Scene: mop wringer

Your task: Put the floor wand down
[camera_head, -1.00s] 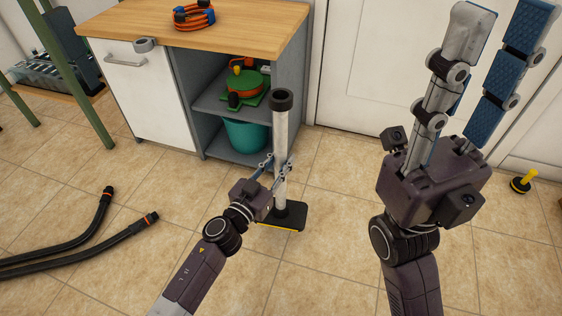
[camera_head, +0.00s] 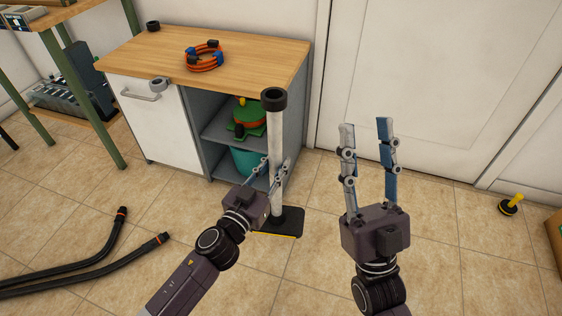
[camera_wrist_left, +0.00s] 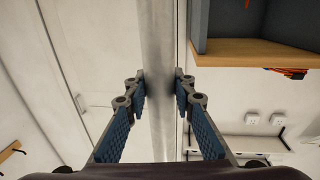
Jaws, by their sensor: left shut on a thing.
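The floor wand (camera_head: 276,135) is a pale grey tube with a black collar at its top and a flat black floor head (camera_head: 283,222) with a yellow edge at its bottom. It stands upright in front of the cabinet, its head at the tiled floor; I cannot tell if it touches. My left gripper (camera_head: 266,172) is shut on the tube in its lower half. In the left wrist view, the tube (camera_wrist_left: 157,60) runs between the two blue-padded fingers (camera_wrist_left: 160,90). My right gripper (camera_head: 366,125) is open and empty, fingers up, to the right of the wand.
The cabinet (camera_head: 150,125) with a wooden top stands behind the wand, an orange cable coil (camera_head: 204,57) on it. Two black hoses (camera_head: 100,266) lie on the floor at left. A yellow-and-black plunger-like item (camera_head: 510,205) stands at right. Floor between is clear.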

